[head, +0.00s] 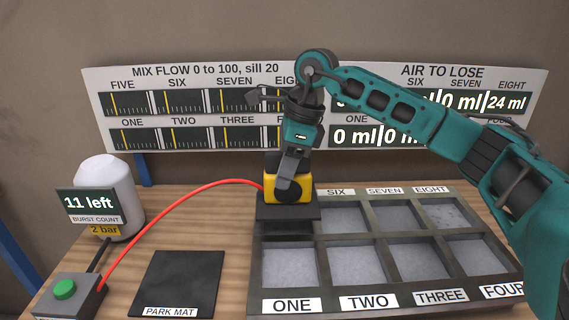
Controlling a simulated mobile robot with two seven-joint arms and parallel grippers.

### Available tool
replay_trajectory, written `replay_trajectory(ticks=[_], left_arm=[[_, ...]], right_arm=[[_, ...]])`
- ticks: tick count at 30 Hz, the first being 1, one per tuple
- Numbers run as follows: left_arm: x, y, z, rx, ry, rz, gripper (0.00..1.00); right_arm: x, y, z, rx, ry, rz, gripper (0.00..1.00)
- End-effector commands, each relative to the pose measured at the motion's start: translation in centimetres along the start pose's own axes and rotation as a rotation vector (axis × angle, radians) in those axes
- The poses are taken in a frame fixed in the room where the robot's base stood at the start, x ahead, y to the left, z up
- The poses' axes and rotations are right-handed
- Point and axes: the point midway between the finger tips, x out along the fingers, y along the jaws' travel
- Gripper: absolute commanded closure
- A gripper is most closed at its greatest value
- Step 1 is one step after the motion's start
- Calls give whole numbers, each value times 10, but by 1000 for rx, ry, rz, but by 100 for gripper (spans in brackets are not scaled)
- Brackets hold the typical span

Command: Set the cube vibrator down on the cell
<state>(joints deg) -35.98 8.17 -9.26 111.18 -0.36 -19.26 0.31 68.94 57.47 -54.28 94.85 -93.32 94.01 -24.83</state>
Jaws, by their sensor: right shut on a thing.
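The cube vibrator is a yellow block (272,190) with a round black part on its front and a flat black plate (287,213) beneath. My right gripper (291,170) is shut on the top of it and holds it upright. The plate is over the back-left cell of the dark cell tray (256,262), behind the cell marked ONE (288,267). It covers most of that cell and its label. A dark strip shows below the plate's front edge; I cannot tell whether the plate touches the cell. My left gripper is not in view.
A red hose (165,202) arcs from the vibrator to a grey box with a green button (64,290). A white tank (105,180) reads "11 left". The black park mat (179,280) is empty. A gauge board (200,75) stands behind, partly hidden by my right arm.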

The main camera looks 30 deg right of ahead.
Motion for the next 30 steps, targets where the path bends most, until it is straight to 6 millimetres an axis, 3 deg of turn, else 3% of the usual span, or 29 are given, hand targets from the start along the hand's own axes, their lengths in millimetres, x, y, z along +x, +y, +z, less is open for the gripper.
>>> replay_trajectory(ticks=[7, 30], left_arm=[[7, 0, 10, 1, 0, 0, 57], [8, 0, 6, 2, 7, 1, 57]], right_arm=[[14, -1, -4, -1, -6, -4, 100], [15, 0, -4, -1, -5, -3, 100]])
